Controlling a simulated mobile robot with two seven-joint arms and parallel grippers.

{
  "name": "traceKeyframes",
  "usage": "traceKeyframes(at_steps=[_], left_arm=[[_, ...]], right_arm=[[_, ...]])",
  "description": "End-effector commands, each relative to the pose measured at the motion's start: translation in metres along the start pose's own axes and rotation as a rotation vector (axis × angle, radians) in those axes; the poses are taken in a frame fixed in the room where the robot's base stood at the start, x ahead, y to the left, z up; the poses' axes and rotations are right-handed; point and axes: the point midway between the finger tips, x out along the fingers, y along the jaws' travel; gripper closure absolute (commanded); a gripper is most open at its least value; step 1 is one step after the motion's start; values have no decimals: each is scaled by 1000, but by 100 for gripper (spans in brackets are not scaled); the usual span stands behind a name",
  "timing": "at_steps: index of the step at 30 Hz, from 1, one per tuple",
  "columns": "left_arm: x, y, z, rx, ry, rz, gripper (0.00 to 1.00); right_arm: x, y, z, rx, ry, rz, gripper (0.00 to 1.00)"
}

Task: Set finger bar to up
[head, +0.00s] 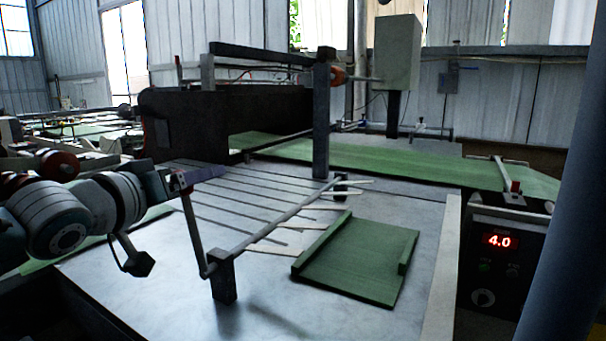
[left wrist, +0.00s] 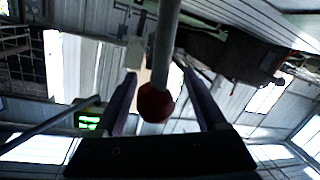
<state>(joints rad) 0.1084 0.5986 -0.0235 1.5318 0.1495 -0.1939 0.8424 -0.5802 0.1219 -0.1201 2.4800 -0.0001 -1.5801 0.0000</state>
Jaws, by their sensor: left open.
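The finger bar (head: 275,228) is a grey rod over the metal table, held by a dark post (head: 223,278) at its near end. Pale flat fingers (head: 283,247) stick out low beside it, over the table. A thin lever (head: 193,230) rises from the bar's near end, leaning slightly left. My left gripper (head: 205,178) is at the top of this lever. In the left wrist view, the lever's red ball knob (left wrist: 155,102) sits between the two open, dark purple fingers (left wrist: 155,88), with a gap visible on both sides. My right gripper is not in view.
A green angled tray (head: 360,262) lies on the table right of the bar. A control box (head: 498,265) showing 4.0 stands at the right. A dark upright post (head: 321,120) and a dark machine housing (head: 220,115) stand behind. The front table area is clear.

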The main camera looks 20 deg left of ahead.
Motion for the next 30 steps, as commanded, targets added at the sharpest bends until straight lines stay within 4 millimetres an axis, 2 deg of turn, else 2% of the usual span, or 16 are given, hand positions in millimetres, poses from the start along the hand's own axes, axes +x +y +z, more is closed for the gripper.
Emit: traceKeyframes(at_steps=[4, 8, 21, 30], left_arm=[[-3, 1, 0, -1, 0, 1, 27], [-16, 1, 1, -2, -1, 2, 27], [-86, 0, 1, -1, -2, -1, 27], [-100, 0, 0, 0, 0, 0, 27]], right_arm=[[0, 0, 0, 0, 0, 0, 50], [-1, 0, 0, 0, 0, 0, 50], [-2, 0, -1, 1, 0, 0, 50], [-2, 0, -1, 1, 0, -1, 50]])
